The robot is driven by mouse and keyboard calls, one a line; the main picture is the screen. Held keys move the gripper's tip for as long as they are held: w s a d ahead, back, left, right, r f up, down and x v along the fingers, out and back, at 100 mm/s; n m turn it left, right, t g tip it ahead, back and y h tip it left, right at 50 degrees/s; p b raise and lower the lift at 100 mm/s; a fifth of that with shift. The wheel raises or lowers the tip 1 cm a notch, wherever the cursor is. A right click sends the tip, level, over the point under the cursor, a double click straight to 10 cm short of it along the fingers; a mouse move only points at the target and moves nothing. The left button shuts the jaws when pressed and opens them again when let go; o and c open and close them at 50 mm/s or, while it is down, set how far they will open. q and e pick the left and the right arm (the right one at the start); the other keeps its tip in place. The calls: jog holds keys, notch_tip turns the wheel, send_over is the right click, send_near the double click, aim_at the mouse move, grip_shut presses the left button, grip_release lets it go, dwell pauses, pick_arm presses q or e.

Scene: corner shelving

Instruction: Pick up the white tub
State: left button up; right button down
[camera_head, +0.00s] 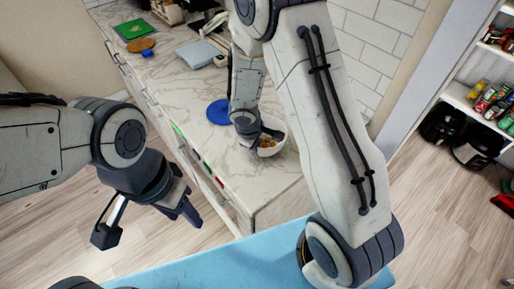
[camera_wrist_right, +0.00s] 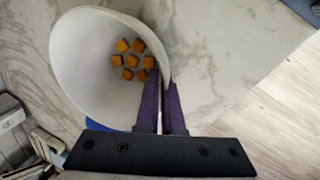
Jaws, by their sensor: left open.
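The white tub (camera_head: 281,147) is on the marble counter near its front corner in the head view, with food pieces inside. In the right wrist view the tub (camera_wrist_right: 82,62) fills the left half, with several orange cubes (camera_wrist_right: 130,60) at its bottom. My right gripper (camera_wrist_right: 162,78) has one purple finger inside the tub and one outside, closed together on its wall. I cannot tell whether the tub is clear of the counter. My left gripper (camera_head: 190,214) is open and empty, hanging in front of the counter above the floor.
A blue round plate (camera_head: 218,112) lies on the counter just left of the tub. A green board (camera_head: 134,28), a wooden disc (camera_head: 140,45) and a grey flat item (camera_head: 197,53) are farther back. Shelves with cans (camera_head: 490,98) stand at the right. A light-blue surface (camera_head: 215,268) is below.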

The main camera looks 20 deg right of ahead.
notch_tip(320, 180, up, 3)
jog(key=shift+p, duration=0.5)
jog(key=shift+s+d+r, duration=0.1)
jog(key=shift+s+d, duration=0.05)
jog(key=shift+d, duration=0.15)
jog(key=s+d+r, duration=0.5)
jog(key=d+r, duration=0.1)
jog(key=d, duration=0.3)
jog(key=shift+s+d+r+p, duration=0.2)
jog(key=shift+s+r+p, duration=0.1)
jog(key=shift+s+p, duration=0.1)
